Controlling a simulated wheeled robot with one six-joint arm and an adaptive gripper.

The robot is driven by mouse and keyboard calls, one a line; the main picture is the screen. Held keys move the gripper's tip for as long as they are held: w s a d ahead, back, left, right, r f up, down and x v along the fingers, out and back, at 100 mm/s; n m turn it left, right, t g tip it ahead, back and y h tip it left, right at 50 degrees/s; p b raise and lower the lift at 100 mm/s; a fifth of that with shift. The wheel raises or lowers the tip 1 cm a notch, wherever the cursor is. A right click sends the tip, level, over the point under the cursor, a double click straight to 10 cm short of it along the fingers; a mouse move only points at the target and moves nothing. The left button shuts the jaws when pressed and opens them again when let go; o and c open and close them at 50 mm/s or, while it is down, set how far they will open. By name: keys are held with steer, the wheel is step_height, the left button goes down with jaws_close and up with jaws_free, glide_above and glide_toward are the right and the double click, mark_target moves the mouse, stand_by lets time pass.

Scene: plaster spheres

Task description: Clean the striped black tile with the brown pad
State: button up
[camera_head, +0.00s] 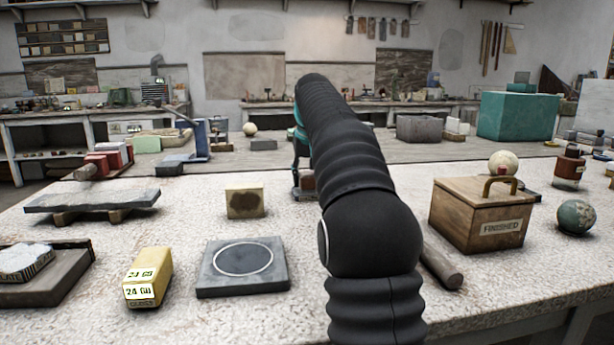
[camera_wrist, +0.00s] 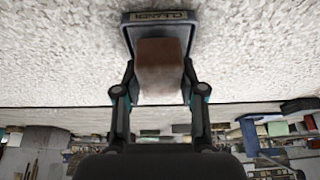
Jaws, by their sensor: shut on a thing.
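My gripper (camera_wrist: 159,82) is shut on the brown pad (camera_wrist: 162,68), a reddish-brown block between its two fingers in the wrist view. A dark-framed tray with a label plate (camera_wrist: 160,16) lies behind the pad on the pale top; I cannot tell whether the pad touches it. In the head view my arm hides most of the gripper; a bit of brown (camera_head: 308,183) shows left of the arm. A dark square tile (camera_head: 244,278) with a white ring lies left of the arm. I cannot pick out a striped black tile; it may be hidden by my arm.
A yellow block (camera_head: 148,278) stands left of the ringed tile, and a tan block with a dark spot (camera_head: 245,203) behind it. A grey slab (camera_head: 92,196) lies further left. Right of my arm are a dark rod (camera_head: 441,265), a wooden FINISHED box (camera_head: 480,217) and a green sphere (camera_head: 576,217).

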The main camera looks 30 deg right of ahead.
mark_target(306, 171)
steer(key=shift+r+p, duration=0.55)
steer(key=shift+r, duration=2.5)
steer(key=shift+s+f, duration=0.1)
steer(key=shift+f, duration=0.05)
